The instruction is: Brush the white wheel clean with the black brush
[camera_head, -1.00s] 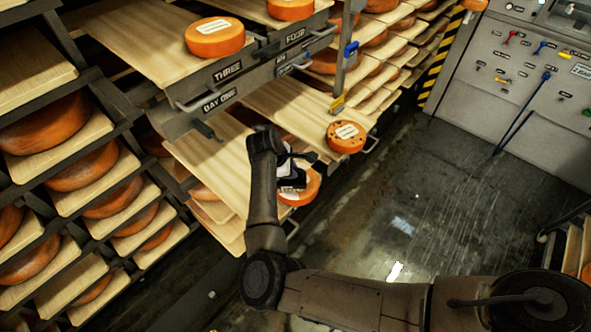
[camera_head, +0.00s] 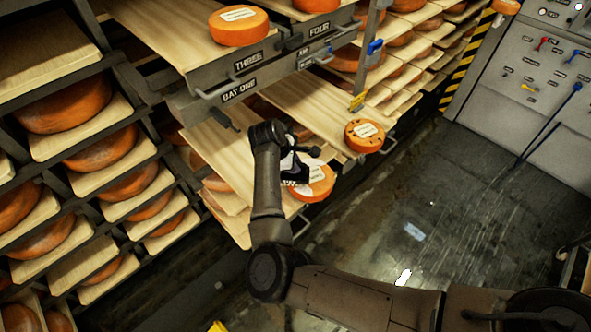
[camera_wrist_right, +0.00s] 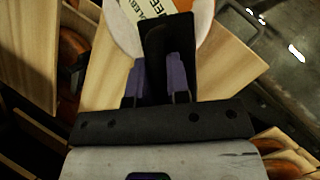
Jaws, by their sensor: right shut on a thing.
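The white wheel (camera_head: 317,189) lies on the lower pulled-out board (camera_head: 215,150); white covers part of its orange top and it has a paper label. In the right wrist view the wheel (camera_wrist_right: 122,30) shows a white band on the left and orange by the label. My right gripper (camera_head: 294,168) is over the wheel's left side. Its purple-padded fingers (camera_wrist_right: 160,80) are shut on the black brush (camera_wrist_right: 165,45). The brush covers part of the wheel, and I cannot tell whether its bristles touch it. My left gripper is not in view.
A spotted orange wheel (camera_head: 364,136) sits at the end of the neighbouring board (camera_head: 310,108). Another orange wheel (camera_head: 238,27) stands on the upper board marked THREE. Racks of wheels fill the left. The floor (camera_head: 450,230) at right is open before a grey control panel (camera_head: 535,90).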

